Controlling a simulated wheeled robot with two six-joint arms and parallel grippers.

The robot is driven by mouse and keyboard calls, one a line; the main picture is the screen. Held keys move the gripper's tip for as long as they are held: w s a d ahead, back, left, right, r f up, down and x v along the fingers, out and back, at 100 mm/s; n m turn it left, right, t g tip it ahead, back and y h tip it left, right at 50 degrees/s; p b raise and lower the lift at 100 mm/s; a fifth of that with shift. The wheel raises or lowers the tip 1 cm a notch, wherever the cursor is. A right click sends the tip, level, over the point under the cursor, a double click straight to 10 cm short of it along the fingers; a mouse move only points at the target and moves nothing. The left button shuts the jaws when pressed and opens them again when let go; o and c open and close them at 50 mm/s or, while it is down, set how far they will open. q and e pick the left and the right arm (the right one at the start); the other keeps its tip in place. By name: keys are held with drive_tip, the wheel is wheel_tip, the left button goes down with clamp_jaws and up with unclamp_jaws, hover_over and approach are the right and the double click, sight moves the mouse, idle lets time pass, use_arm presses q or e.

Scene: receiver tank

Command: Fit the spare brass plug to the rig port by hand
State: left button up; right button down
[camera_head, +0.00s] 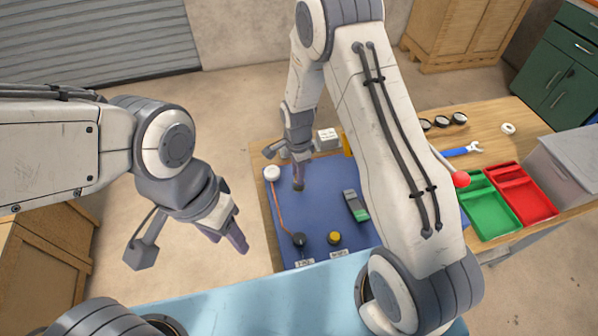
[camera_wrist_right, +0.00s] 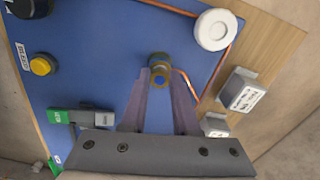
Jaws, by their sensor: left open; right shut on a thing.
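In the right wrist view a small brass piece with a blue centre (camera_wrist_right: 160,80) sits between the fingertips of my right gripper (camera_wrist_right: 160,88), which is shut on it. It looks like the brass plug. A grey-brown round part (camera_wrist_right: 157,60) shows just beyond it; I cannot tell whether they touch. In the head view my right gripper (camera_head: 298,184) is over the left part of the blue panel (camera_head: 325,210), near a copper pipe (camera_head: 281,205). My left gripper (camera_head: 238,242) is open and empty, left of the panel. The rig port is not clearly identifiable.
On the panel are a white round cap (camera_head: 272,173), a black knob (camera_head: 299,240), a yellow knob (camera_head: 334,238) and a green-grey device (camera_head: 355,207). Green (camera_head: 488,205) and red (camera_head: 522,197) trays and a blue wrench (camera_head: 462,151) lie right. My right arm hides the middle.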

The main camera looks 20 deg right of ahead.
drive_tip(key=c, duration=0.6)
unclamp_jaws()
